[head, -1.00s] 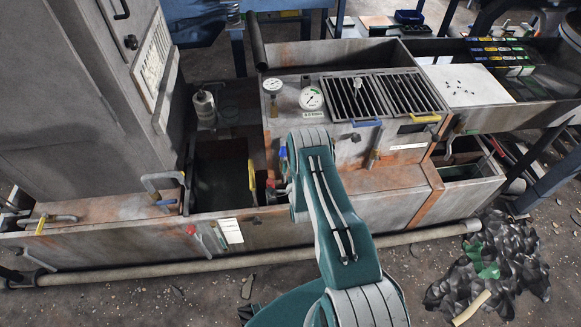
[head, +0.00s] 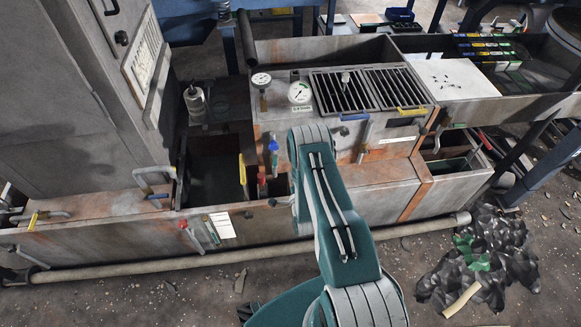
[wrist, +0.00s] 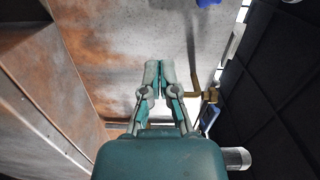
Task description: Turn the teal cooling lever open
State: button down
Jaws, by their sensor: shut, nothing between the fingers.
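In the head view a small teal-green lever (head: 212,231) hangs on the front wall of the lower trough, beside a red-tipped lever. A blue and teal handle (head: 274,150) stands upright left of my arm; I cannot tell which of the two is the cooling lever. My gripper is hidden behind my arm in the head view. In the wrist view my gripper (wrist: 161,72) is shut and empty, its fingertips together in front of a rust-stained grey panel. A brass fitting (wrist: 211,95) with a blue handle (wrist: 210,120) is to its right, apart from the fingers.
A tank with two gauges and dark grates (head: 343,92) stands behind my arm. A red handle (head: 262,183) is close to my arm's left. A long pipe (head: 150,268) runs along the trough's foot. A dark rubble heap (head: 480,262) lies right. The front floor is mostly clear.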

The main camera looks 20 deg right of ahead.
jog(key=shift+s+d, duration=0.15)
jog(key=shift+s, duration=0.95)
jog(key=c, duration=1)
grip_release()
jog(key=shift+s+d, duration=0.15)
jog(key=shift+s, duration=0.05)
jog(key=o, duration=0.4)
jog(key=shift+f, duration=0.1)
jog(key=n+y, duration=0.3)
jog(key=n, duration=1.5)
send_near(276, 160)
jog(key=w, duration=0.1)
jog(key=shift+h, duration=0.3)
jog(key=w, duration=1)
jog(key=shift+d+f, duration=0.3)
jog(key=shift+d, duration=0.05)
jog(key=shift+s, duration=0.1)
grip_shut()
